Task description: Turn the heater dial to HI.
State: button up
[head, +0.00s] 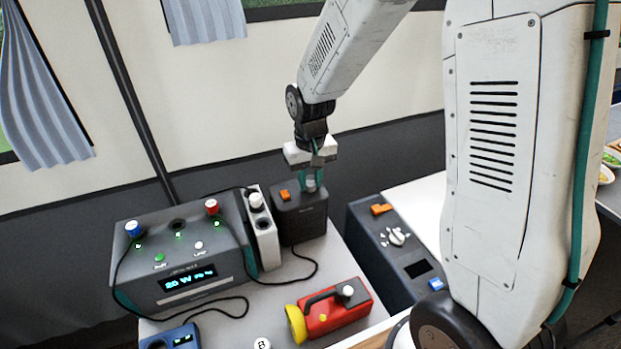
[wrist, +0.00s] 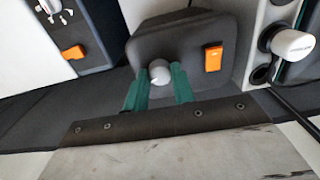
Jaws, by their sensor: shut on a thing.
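A dark box, which looks like the heater (head: 300,222), stands at the back of the counter and has an orange switch and a round grey dial (head: 310,185) on its top. In the wrist view the box (wrist: 195,45) shows the same orange switch (wrist: 213,58) and the dial (wrist: 159,72), which has a pale pointer mark. My gripper (head: 312,178) reaches down from above with its green fingers on either side of the dial, shut on it. In the wrist view the fingers (wrist: 160,86) flank the dial. I cannot read any HI marking.
A power unit (head: 190,262) with a lit display and cables stands left, beside a narrow white box (head: 262,232). A red and yellow flashlight (head: 330,309) lies in front. Right is another dark box (head: 408,262) with a white dial (head: 397,237) and orange switch.

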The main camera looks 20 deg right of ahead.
aim_at(310, 184)
dwell(0.3)
jog(key=o, duration=1)
notch_tip(310, 184, up, 8)
jog(key=shift+f, duration=0.1)
jog(key=shift+s, duration=0.1)
jog(key=shift+t, duration=0.7)
jog(key=s+d+r, duration=0.1)
jog(key=s+r, duration=0.3)
jog(key=s, duration=0.4)
jog(key=s+d+r, duration=0.1)
jog(key=s+r, duration=0.2)
jog(key=s, duration=0.6)
jog(key=s+d+r, duration=0.1)
jog(key=s+r, duration=0.3)
jog(key=s, duration=0.5)
jog(key=shift+d+r, duration=0.1)
jog(key=shift+r, duration=0.2)
